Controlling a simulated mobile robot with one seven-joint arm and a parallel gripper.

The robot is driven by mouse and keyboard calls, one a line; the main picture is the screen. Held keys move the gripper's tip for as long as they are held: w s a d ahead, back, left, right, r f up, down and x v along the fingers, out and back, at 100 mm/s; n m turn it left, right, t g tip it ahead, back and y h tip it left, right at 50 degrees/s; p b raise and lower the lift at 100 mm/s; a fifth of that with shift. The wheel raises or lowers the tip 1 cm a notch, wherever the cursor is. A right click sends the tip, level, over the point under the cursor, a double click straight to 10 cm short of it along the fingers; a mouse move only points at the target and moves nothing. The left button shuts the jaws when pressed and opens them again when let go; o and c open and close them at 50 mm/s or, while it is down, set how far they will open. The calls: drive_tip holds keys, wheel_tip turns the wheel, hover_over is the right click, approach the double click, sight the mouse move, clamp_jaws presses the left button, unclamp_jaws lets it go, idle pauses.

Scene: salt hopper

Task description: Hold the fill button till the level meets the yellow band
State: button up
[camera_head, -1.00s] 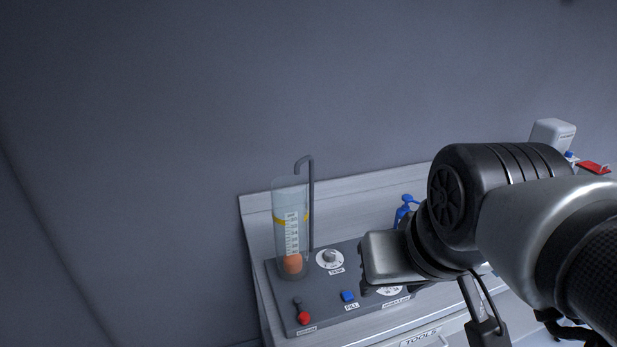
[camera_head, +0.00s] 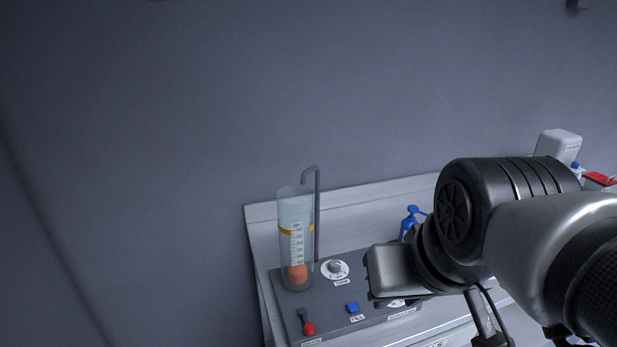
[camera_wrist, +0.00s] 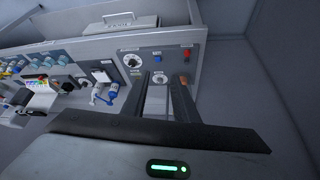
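A clear upright cylinder (camera_head: 296,212) stands at the panel's back left. It has a white scale and a yellow band (camera_head: 285,230) in its upper half. Orange contents (camera_head: 297,274) sit at its bottom, well below the band. My gripper (camera_wrist: 169,76) shows two fingers apart with nothing seen between them, pointing at the panel. It is clear of the button. In the head view my wrist hides the panel's right part.
A red-knobbed lever (camera_head: 308,328) is left of the button. A white dial (camera_head: 335,269) is behind it, and a bent grey pipe (camera_head: 317,215) rises by the cylinder. A blue bottle (camera_head: 410,222) stands right of the panel. The wall behind is bare.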

clamp_jaws()
idle(1.4)
